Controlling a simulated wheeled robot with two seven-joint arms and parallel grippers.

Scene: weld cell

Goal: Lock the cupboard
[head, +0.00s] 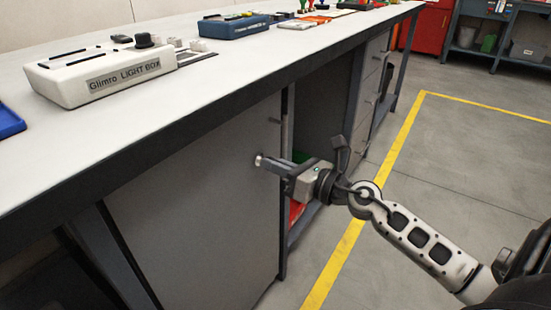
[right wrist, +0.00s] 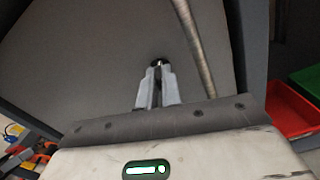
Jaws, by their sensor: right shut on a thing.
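The cupboard door (head: 200,205) is a flat grey panel under the workbench, and it looks shut or nearly so against its frame. In the right wrist view, the gripper (right wrist: 158,80) is shut on a small metal piece, probably the key (right wrist: 158,63), at a dark round lock on the door. The fingers hide most of the key, and I cannot tell how far it is turned. My left gripper is not in view.
The white bench top (head: 190,90) overhangs the door and carries a light box (head: 100,75) and a blue case (head: 233,26). An open bay with a red bin (right wrist: 290,108) lies right of the cupboard. Floor beyond the yellow line (head: 400,135) is clear.

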